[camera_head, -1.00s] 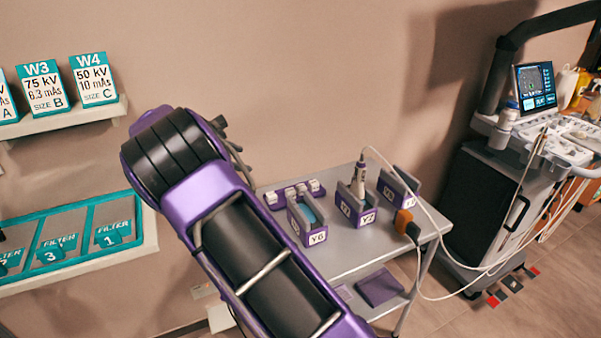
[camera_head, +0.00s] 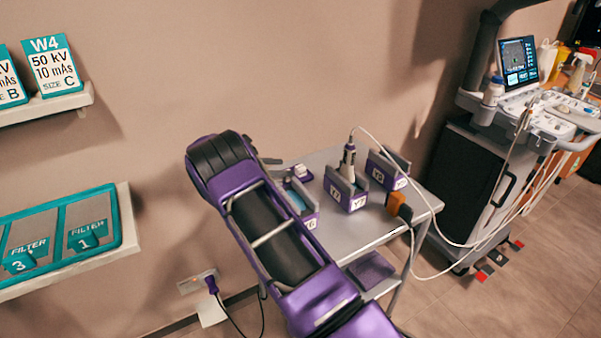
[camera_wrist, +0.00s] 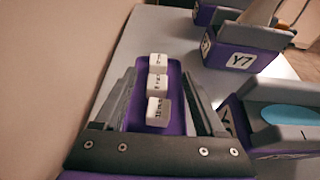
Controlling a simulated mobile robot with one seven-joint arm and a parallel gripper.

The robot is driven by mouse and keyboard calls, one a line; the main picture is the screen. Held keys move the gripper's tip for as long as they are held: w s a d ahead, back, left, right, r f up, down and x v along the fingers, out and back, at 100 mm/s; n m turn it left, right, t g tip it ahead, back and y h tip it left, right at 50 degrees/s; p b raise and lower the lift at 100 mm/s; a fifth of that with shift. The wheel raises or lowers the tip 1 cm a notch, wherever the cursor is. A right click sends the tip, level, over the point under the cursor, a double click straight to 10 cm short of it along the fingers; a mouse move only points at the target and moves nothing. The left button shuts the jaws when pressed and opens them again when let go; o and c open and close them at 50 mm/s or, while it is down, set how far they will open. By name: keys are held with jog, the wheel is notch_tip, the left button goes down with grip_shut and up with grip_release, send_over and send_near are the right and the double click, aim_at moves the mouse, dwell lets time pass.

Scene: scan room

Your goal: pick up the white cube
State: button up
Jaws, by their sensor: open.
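Three white cubes with dark lettering stand in a row on a purple strip (camera_wrist: 176,98) in the wrist view: a far one (camera_wrist: 158,60), a middle one (camera_wrist: 157,82) and a near one (camera_wrist: 158,108). The lettering is too small to read surely. My gripper (camera_wrist: 160,74) is open, with one dark finger on each side of the row. No cube is held.
The strip lies on a grey cart top (camera_head: 375,225). Right of it are purple holders, labelled Y6 (camera_head: 309,222) and Y7 (camera_head: 356,203), and one farther right (camera_head: 386,172). The wall is close behind.

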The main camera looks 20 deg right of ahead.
aim_at(298, 168)
jog(key=shift+b+x, duration=0.35)
jog(key=shift+x, duration=2.8)
jog(key=shift+w, duration=0.1)
grip_shut()
